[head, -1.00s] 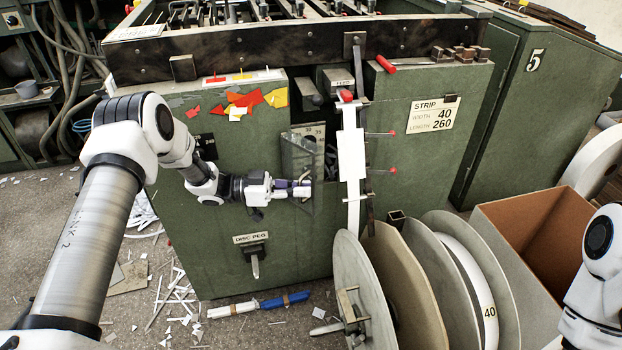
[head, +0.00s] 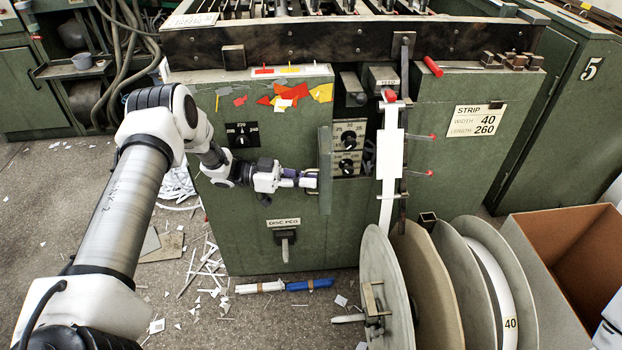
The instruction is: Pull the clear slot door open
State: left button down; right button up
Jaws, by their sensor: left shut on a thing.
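The clear slot door (head: 325,170) stands swung out from the green cabinet front, seen nearly edge-on as a narrow greyish pane. Behind it to the right, the slot shows a plate with two black dials (head: 348,150). My left gripper (head: 308,180) is at the left side of the door, shut on its handle, which the fingers mostly hide. My right gripper is not in view; only a bit of white arm shows at the right edge.
A white strip (head: 390,160) with red-tipped pins hangs right of the slot. Large reels (head: 385,290) and a brown cardboard box (head: 560,260) stand at the lower right. A disc peg (head: 284,240) juts out below my gripper. Scraps litter the floor.

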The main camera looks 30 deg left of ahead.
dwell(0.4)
pick_arm(q)
jog(key=c, duration=1.5)
grip_release()
jog(key=shift+a, duration=0.1)
jog(key=shift+c, duration=0.2)
jog(key=shift+s, duration=0.1)
jog(key=v, duration=0.7)
jog(key=shift+a, duration=0.3)
jog(key=shift+s, duration=0.1)
